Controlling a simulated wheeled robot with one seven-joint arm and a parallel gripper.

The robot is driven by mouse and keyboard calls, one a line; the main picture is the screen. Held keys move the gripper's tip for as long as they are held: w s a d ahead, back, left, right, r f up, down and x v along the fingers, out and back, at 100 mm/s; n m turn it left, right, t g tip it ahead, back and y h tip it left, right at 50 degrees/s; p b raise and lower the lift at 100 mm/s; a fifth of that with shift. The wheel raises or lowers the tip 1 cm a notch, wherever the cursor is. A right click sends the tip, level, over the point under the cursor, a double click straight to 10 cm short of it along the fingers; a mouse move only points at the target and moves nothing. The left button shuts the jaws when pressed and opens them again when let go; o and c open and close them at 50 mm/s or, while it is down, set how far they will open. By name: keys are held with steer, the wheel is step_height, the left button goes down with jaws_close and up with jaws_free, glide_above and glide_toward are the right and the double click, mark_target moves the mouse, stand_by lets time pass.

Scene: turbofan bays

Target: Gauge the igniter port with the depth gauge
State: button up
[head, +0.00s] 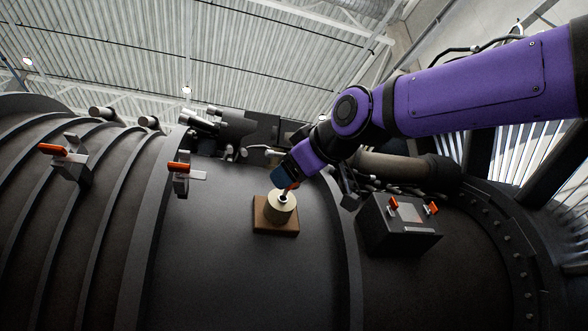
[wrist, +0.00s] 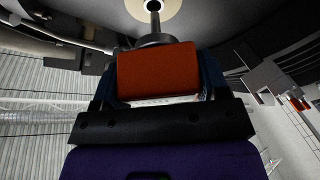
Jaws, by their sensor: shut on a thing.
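The igniter port is a cream cylindrical boss (head: 281,208) on a brown square plate (head: 264,227), fixed to the dark engine casing. In the wrist view, the boss (wrist: 172,8) shows at the top edge with a dark hole in it. My gripper (head: 288,182) is shut on the orange handle of the depth gauge (wrist: 158,70), just above the port. The gauge has a dark collar and a thin rod (wrist: 155,22) that points at the hole. The rod's tip overlaps the hole; I cannot tell how far in it is. In the head view my fingers hide most of the gauge.
A dark box with orange latches (head: 400,224) stands right of the port. Orange-handled latches (head: 178,168) (head: 66,152) stick out at left. Pipes and fittings (head: 390,165) run behind my wrist. The casing below the port is clear.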

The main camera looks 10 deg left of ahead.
steer(key=shift+w+a+f, duration=0.3)
steer(key=shift+w+a, duration=0.05)
steer(key=shift+w, duration=0.35)
steer(key=shift+w+a+f, duration=0.3)
steer(key=shift+w+a, duration=0.05)
steer(key=shift+w, duration=0.4)
steer(key=shift+w+a+f, duration=0.3)
steer(key=shift+w+a, duration=0.05)
steer(key=shift+w, duration=0.35)
stand_by(2.8)
steer(key=shift+s, duration=0.1)
steer(key=shift+s+d+r, duration=0.45)
steer(key=shift+s+d, duration=0.05)
steer(key=shift+s, duration=0.5)
steer(key=shift+s+d+r, duration=0.4)
steer(key=shift+s+d, duration=0.1)
steer(key=shift+s, duration=0.5)
steer(key=shift+s+d+r, duration=0.45)
steer(key=shift+s+d, duration=0.05)
steer(key=shift+s, duration=0.5)
steer(key=shift+s, duration=0.1)
